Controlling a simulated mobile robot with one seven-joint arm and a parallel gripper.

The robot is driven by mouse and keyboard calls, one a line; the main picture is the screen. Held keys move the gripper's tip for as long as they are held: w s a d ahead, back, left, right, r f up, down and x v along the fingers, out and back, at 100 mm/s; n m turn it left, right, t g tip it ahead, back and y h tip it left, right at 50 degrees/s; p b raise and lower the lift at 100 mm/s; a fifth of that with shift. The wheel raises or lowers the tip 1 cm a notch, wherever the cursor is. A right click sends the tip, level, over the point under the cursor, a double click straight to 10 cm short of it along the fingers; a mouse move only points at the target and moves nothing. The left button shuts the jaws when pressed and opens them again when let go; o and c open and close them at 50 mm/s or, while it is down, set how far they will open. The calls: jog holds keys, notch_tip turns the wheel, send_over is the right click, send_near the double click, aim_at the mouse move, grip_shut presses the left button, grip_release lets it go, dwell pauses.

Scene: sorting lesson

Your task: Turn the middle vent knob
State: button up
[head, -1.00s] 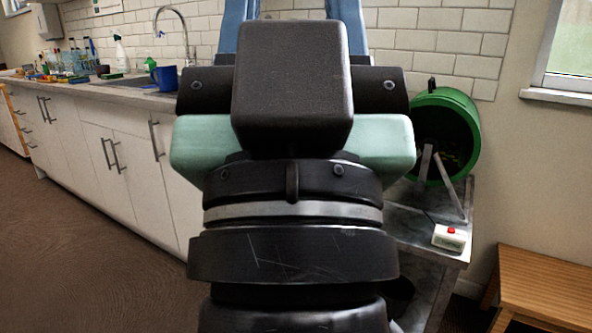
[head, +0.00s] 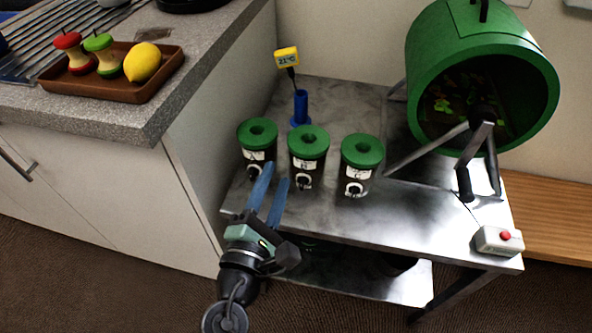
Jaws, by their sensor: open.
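Three dark canisters with green lids stand in a row on the metal table. The middle canister (head: 309,150) has a white label and a small vent knob (head: 304,182) low on its front. The left canister (head: 257,140) and the right canister (head: 361,160) have similar knobs (head: 354,189) on their fronts. My gripper (head: 276,173) is open and empty, with two blue fingers pointing at the row. Its fingertips are just left of the middle knob, in front of the gap between the left and middle canisters. The left finger partly overlaps the left knob in the picture. I see no contact with the middle knob.
A yellow thermometer (head: 287,57) stands in a blue holder (head: 300,108) behind the canisters. A green drum (head: 425,60) on metal legs and a white box with a red button (head: 499,241) are to the right. A counter with a brown tray (head: 165,75) is left.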

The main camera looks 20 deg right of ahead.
aim_at(301, 185)
jog(key=s+a+f+n+p, duration=0.1)
jog(key=s+f+n+p, duration=0.1)
jog(key=s+f+n, duration=0.65)
jog(key=w+d+n, duration=0.1)
jog(key=w+d, duration=0.1)
jog(key=w, duration=0.2)
jog(key=w+d+b, duration=0.1)
jog(key=w+d, duration=0.1)
jog(key=w, duration=0.2)
jog(key=w+d+n+b, duration=0.1)
jog(key=w+d, duration=0.2)
jog(key=w, duration=0.1)
jog(key=shift+f+n, duration=0.35)
jog(key=shift+f, duration=0.05)
jog(key=shift+c, duration=0.3)
jog(key=shift+s, duration=0.1)
grip_shut()
